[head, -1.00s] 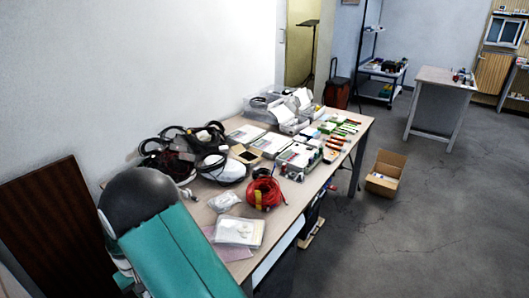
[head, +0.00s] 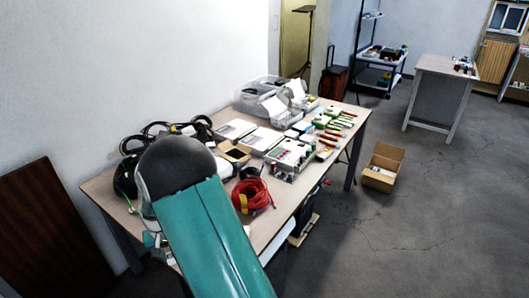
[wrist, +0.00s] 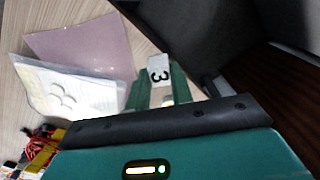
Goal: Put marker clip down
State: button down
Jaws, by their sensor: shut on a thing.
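The marker clip (wrist: 158,68), a small white tag with a black 3, is between the green fingers of my gripper (wrist: 160,86) in the wrist view. My gripper is shut on it. The clip is over the light wood table near a pink sheet (wrist: 85,50) and a clear bag with white round pieces (wrist: 70,92). I cannot tell how high it is above the table. In the head view my arm covers most of the near end of the table (head: 97,187), and the clip cannot be made out.
A red cable coil (head: 252,195) lies right of my arm. A brown panel (head: 45,215) leans at left. Another cardboard box (head: 383,166) is on the floor.

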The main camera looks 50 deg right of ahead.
jog(key=s+d+r+m, duration=0.4)
jog(key=s+d+m, duration=0.1)
jog(key=d, duration=0.3)
jog(key=s+d+r+m, duration=0.3)
jog(key=s+d+m, duration=0.25)
jog(key=d, duration=0.25)
jog(key=s+d+r+m, duration=0.4)
jog(key=s+d+m, duration=0.1)
jog(key=d, duration=0.3)
jog(key=shift+m, duration=0.25)
jog(key=d+f, duration=0.3)
jog(key=d, duration=0.1)
jog(key=w+d+f, duration=0.1)
jog(key=d+f, duration=0.2)
jog(key=d, duration=0.2)
jog(key=w+d+f, duration=0.1)
jog(key=d+f, duration=0.2)
jog(key=d, duration=0.1)
jog(key=shift+w+d+f, duration=0.15)
jog(key=shift+w+f, duration=0.1)
jog(key=shift+d+f, duration=0.4)
jog(key=shift+f, duration=1.5)
jog(key=c, duration=1.7)
grip_release()
jog(key=shift+f, duration=0.15)
jog(key=o, duration=0.5)
jog(key=shift+c, duration=0.2)
